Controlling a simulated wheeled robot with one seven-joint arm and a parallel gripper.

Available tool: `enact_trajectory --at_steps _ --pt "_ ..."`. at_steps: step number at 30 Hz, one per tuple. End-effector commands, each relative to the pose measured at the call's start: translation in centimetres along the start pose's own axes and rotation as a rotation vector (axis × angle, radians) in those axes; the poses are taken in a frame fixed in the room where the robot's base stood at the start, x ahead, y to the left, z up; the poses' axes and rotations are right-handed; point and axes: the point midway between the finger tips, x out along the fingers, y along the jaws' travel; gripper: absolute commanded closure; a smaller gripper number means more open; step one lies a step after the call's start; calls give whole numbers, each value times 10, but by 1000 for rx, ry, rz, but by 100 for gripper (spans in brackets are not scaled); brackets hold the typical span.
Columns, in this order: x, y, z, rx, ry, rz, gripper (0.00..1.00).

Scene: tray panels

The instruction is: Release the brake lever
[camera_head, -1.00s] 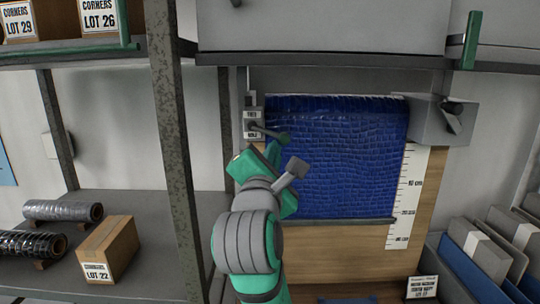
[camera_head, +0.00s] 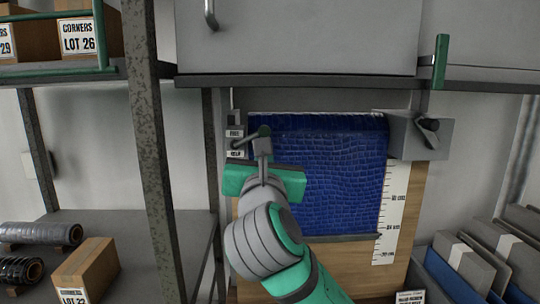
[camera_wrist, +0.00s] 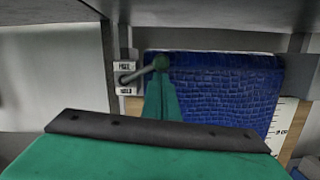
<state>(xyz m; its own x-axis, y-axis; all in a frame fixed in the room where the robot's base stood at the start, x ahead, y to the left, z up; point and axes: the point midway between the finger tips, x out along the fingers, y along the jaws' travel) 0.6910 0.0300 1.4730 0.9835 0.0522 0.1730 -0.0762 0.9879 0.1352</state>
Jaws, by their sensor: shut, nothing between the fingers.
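The brake lever (camera_head: 250,136) is a thin grey arm with a round dark knob. It sticks out rightward from a small plate (camera_head: 234,144) labelled FREE above and HOLD below, left of the blue sheet. It also shows in the wrist view (camera_wrist: 136,74), sloping up to the right, its end between level and upright. My gripper (camera_wrist: 161,74) is shut and empty. Its green fingertips are just below the knob and seem to touch it.
The blue crocodile-pattern sheet (camera_head: 330,175) hangs right behind the lever, beside a white scale (camera_head: 392,215). A grey box with a dark knob (camera_head: 420,134) sits at its right. A steel post (camera_head: 157,150) stands left of my arm. Grey cabinets (camera_head: 300,40) hang above.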

Motion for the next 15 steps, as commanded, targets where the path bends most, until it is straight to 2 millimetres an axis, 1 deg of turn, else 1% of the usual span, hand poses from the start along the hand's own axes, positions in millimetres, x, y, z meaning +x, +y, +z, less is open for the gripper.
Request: enact_trajectory --at_steps 15 --pt "1 2 5 4 -2 2 100"
